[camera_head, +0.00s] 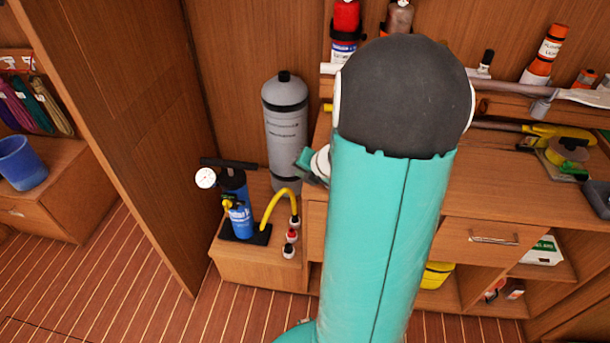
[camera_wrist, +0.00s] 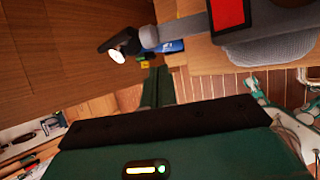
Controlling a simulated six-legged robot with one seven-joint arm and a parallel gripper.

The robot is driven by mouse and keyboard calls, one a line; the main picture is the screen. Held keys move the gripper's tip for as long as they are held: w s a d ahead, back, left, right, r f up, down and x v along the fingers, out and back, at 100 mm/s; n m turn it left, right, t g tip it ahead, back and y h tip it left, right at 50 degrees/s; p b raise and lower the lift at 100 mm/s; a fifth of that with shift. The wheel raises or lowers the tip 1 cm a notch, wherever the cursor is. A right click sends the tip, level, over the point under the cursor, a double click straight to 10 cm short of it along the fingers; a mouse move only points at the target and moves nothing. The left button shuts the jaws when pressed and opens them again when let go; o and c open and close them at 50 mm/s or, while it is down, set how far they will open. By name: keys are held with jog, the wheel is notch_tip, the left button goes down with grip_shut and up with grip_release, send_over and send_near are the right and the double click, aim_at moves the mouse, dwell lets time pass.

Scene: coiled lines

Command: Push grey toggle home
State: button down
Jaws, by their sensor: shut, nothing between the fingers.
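I cannot surely pick out the grey toggle in either view; my own arm covers much of the middle of the head view. My gripper (camera_wrist: 158,88) shows in the wrist view as two dark green fingers close together, shut and empty. In the head view only a teal and white bit of my wrist shows beside the arm, near the grey cylinder (camera_head: 285,130). The blue pump (camera_head: 240,205) with a white gauge and black handle stands left of it. In the wrist view the gripper points toward a blue part (camera_wrist: 172,46), with a gap I cannot judge.
A yellow hose (camera_head: 272,208) runs from the pump to black and red fittings. A wooden bench (camera_head: 480,200) with tools fills the right. A wooden partition (camera_head: 115,120) stands left, and a blue bucket (camera_head: 20,162) beyond it. The striped floor (camera_head: 110,290) is clear in front.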

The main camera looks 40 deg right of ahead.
jog(key=shift+d+r, duration=0.75)
jog(key=shift+d, duration=0.25)
jog(key=shift+w, duration=0.1)
jog(key=shift+d, duration=0.1)
jog(key=shift+r+t, duration=0.1)
jog(key=shift+t, duration=0.2)
